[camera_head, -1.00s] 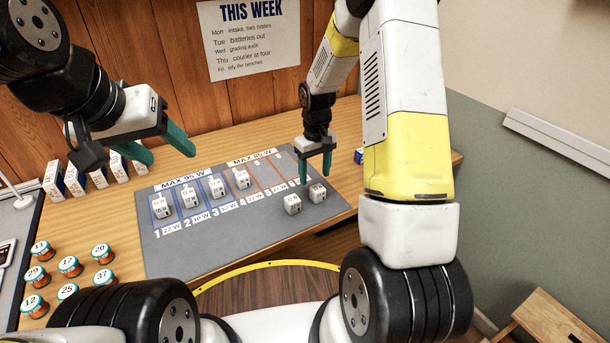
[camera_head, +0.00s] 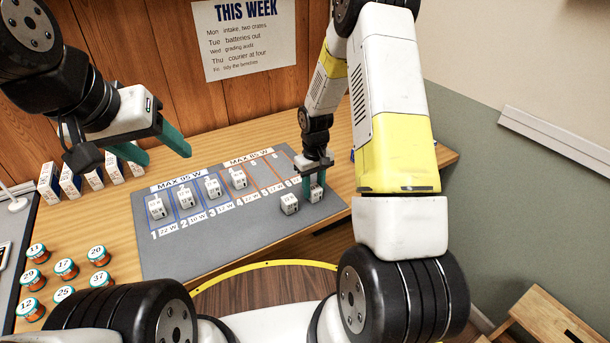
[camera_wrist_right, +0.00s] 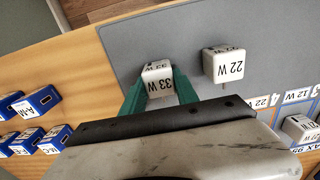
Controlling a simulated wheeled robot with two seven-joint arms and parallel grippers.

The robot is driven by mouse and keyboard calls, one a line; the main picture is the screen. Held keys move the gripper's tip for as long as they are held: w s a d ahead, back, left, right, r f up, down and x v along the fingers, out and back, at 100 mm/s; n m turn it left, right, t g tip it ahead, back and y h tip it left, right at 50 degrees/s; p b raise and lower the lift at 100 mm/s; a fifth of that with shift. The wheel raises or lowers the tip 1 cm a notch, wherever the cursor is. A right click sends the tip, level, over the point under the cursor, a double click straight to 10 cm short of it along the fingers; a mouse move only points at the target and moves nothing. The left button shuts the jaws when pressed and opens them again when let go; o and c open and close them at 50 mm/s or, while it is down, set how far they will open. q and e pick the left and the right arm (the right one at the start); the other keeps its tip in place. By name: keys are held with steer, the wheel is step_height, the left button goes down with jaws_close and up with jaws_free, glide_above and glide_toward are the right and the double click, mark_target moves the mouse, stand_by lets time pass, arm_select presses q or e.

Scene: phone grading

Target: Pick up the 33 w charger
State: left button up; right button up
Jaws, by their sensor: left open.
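The 33 W charger (camera_wrist_right: 157,82) is a small white cube with black lettering, on the right part of the grey mat (camera_head: 190,253). In the head view it (camera_head: 317,193) is partly covered by my right gripper (camera_head: 314,183). The right wrist view shows that gripper's green fingers (camera_wrist_right: 159,88) on both sides of the charger, close to its sides. I cannot tell whether they press on it. A 22 W charger (camera_wrist_right: 222,64) stands beside it; it also shows in the head view (camera_head: 289,204). My left gripper (camera_head: 158,145) is open and empty, above the table's left part.
Several chargers stand in the numbered lanes, one in lane 1 (camera_head: 157,208). Lanes 5 and 6 (camera_head: 272,171) look empty. Blue boxes (camera_wrist_right: 37,101) lie beside the mat. Small numbered jars (camera_head: 66,268) and white boxes (camera_head: 70,181) stand at the left. The mat's front is clear.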

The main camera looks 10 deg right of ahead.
jaws_close()
steer(key=shift+r, duration=0.1)
